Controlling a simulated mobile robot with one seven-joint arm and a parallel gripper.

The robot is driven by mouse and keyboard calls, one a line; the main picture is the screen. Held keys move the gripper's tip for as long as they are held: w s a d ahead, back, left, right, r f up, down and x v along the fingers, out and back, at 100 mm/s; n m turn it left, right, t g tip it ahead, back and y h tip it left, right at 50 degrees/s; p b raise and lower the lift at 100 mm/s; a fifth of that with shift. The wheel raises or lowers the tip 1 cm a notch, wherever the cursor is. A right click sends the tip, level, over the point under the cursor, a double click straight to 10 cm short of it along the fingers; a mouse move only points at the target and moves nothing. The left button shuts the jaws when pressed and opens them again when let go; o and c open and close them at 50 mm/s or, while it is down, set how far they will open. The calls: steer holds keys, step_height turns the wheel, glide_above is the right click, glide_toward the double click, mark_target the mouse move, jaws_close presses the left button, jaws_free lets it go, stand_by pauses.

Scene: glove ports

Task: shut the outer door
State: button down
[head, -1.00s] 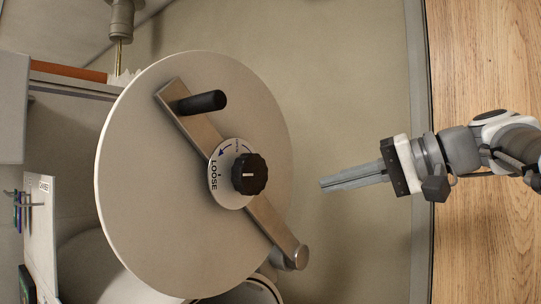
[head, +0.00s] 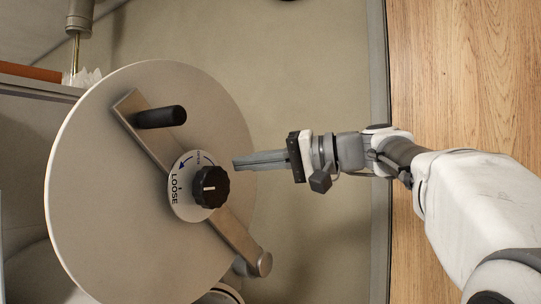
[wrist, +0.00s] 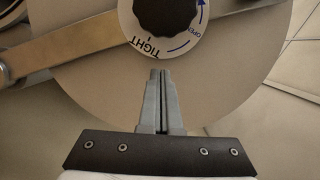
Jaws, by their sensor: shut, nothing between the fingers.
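The outer door is a large round beige disc (head: 90,190) in the head view. A metal bar (head: 237,238) crosses its face, with a black handle (head: 160,117) near the upper end. A black knob (head: 211,187) sits at the middle on a white dial (head: 178,203) marked LOOSE. My gripper (head: 236,165) is shut and empty, its tips in front of the disc's right part, near the knob. In the wrist view my gripper (wrist: 160,75) points at the dial (wrist: 180,45), where TIGHT and OPEN show. I cannot tell whether the tips touch the disc.
A metal hinge end (head: 264,264) is at the bar's lower right. Part of a round port (head: 222,294) shows behind the disc at the bottom. A shelf with an orange-brown strip (head: 30,71) is at upper left. Wood floor (head: 460,70) lies at right.

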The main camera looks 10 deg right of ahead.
steer(key=shift+s+a+f, duration=0.3)
steer(key=shift+s+a, duration=0.1)
steer(key=shift+s, duration=0.2)
steer(key=shift+s+a+f, duration=0.3)
steer(key=shift+s+a, duration=0.05)
steer(key=shift+s, duration=0.25)
steer(key=shift+f, duration=0.15)
